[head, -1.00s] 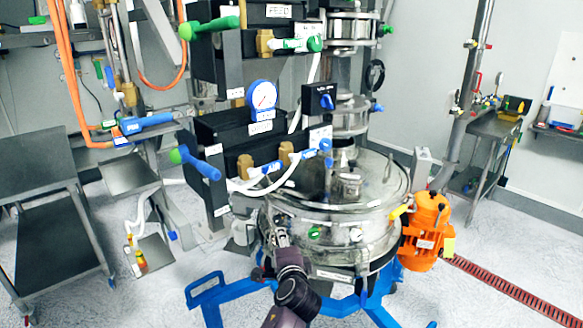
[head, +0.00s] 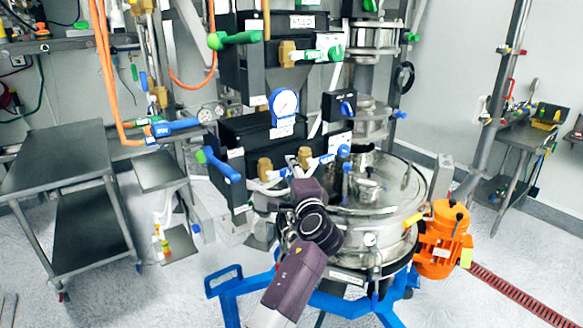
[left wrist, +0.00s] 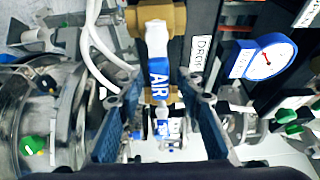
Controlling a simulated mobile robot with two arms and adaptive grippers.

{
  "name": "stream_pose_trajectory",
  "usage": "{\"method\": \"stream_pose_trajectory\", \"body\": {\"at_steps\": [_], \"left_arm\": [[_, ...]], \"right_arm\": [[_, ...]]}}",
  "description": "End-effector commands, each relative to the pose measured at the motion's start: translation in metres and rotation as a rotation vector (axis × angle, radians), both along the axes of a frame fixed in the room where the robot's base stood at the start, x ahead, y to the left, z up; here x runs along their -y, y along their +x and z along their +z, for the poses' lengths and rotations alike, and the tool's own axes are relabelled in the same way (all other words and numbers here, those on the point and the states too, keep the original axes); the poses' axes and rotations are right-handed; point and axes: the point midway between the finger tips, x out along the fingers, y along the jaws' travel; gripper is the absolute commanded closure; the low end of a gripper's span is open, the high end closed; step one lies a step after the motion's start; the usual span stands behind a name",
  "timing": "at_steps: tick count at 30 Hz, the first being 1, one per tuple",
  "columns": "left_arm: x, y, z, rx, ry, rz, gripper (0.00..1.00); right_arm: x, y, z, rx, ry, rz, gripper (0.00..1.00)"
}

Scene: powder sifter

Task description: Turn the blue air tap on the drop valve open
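The blue air tap (left wrist: 158,75), lettered AIR on its handle, is close up in the left wrist view. A brass fitting (left wrist: 160,18) is at its upper end, and a DROP label (left wrist: 200,55) is on the dark valve body to the right. My left gripper (left wrist: 158,88) is open, with one blue-padded finger on each side of the handle. A gap shows on both sides, so neither finger visibly touches it. In the head view my left wrist is in front of the lower valve block (head: 250,135) and hides the fingertips. My right gripper is not in view.
A round gauge (head: 284,103) stands above the lower block. White hoses (left wrist: 98,45) run close by the tap. A steel cart (head: 60,155) stands at left.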

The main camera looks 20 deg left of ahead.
Motion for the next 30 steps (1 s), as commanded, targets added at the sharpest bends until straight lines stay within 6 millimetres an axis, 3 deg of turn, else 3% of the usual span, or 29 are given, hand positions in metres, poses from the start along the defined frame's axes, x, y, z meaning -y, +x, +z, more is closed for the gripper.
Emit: {"method": "stream_pose_trajectory", "body": {"at_steps": [12,21,30], "left_arm": [[-0.0033,0.0056,-0.0003,0.000,-0.001,-0.001,0.68],[-0.0031,0.0055,-0.0003,0.000,-0.001,-0.001,1.00],[-0.0033,0.0054,-0.0006,0.000,-0.002,-0.001,1.00]], "right_arm": [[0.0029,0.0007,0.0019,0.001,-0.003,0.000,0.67],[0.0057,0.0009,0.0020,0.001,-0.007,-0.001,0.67],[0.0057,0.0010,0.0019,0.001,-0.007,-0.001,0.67]]}}
